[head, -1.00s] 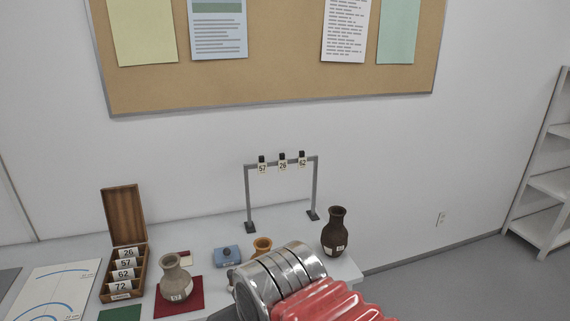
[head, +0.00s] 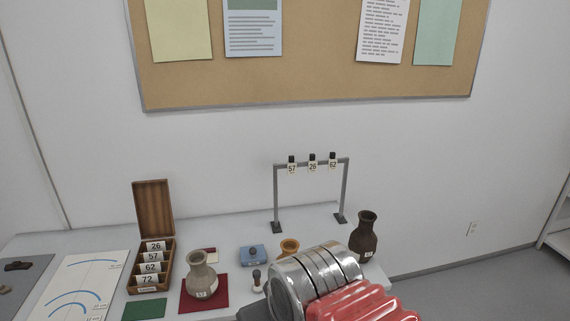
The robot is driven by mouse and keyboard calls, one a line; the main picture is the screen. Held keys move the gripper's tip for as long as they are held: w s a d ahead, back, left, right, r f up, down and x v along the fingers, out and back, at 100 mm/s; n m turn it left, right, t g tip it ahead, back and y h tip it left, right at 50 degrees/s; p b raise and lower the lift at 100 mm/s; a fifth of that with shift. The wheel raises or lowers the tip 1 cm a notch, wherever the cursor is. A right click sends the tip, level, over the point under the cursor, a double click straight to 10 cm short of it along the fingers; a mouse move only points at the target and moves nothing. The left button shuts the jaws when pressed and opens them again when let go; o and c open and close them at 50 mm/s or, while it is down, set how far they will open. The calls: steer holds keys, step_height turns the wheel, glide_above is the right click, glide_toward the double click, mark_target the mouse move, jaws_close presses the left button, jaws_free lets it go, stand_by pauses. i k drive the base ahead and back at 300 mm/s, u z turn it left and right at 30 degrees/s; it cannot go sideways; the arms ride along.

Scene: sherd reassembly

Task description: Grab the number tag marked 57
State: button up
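The number tag marked 57 (head: 292,169) hangs from a dark clip at the left end of the grey rack's (head: 276,200) top bar. Tag 26 (head: 312,167) hangs in the middle and tag 62 (head: 333,165) at the right. A card also marked 57 (head: 153,257) stands in the open wooden box, between cards 26 and 62. My arm, silver and red, rises at the bottom centre in front of the table. My gripper's fingers do not show in this view.
A grey-beige vase (head: 201,283) stands on a dark red mat (head: 222,297). A dark brown vase (head: 364,238) stands at the table's right end. A small orange pot (head: 288,247), a blue box (head: 252,257) and a small stamp-like object (head: 257,281) lie between them.

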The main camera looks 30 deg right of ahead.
mark_target(291, 165)
steer(key=i, duration=0.95)
steer(key=z, duration=0.05)
